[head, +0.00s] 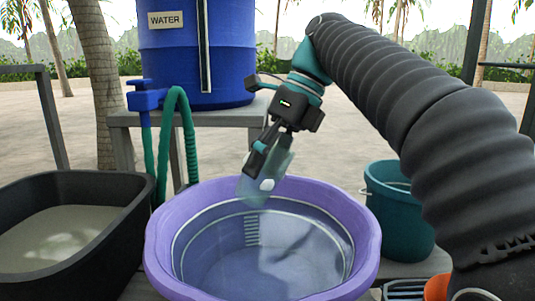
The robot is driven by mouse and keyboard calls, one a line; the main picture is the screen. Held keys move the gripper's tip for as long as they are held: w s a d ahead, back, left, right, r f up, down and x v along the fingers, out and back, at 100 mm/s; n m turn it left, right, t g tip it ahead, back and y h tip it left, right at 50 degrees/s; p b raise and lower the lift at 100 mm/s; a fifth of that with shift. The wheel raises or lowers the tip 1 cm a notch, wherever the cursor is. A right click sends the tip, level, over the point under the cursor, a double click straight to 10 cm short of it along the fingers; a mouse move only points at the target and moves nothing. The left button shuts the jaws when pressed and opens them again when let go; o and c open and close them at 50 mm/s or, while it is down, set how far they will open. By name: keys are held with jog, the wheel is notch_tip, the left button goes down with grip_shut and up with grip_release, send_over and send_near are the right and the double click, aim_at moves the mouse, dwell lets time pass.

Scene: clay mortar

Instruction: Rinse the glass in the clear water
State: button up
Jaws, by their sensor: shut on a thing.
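In the head view my gripper (262,166) is shut on a clear glass (249,189). The glass is tilted and hangs over the far rim of a purple basin, above its inside. A pale spot shows at the lower right of the glass. The purple basin (160,240) holds clear water (262,262), with a ladder-like scale visible on its inner wall. The gripper's fingers partly cover the glass, and I cannot tell whether it touches the water.
A black tub (140,215) with greyish liquid stands at left. A blue barrel (225,50) labelled WATER stands behind on a wooden stand (150,117), with a tap and green hose (188,130). A teal bucket (400,215) stands at right, near an orange object (437,288).

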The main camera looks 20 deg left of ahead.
notch_tip(320, 180, down, 16)
jog(key=shift+d+r+b, duration=0.1)
jog(key=shift+r+b, duration=0.15)
jog(key=shift+b, duration=1)
jog(key=f+b, duration=0.2)
jog(key=shift+b, duration=0.3)
jog(key=shift+f, duration=0.55)
jog(key=shift+r+p, duration=0.2)
jog(key=shift+p, duration=0.55)
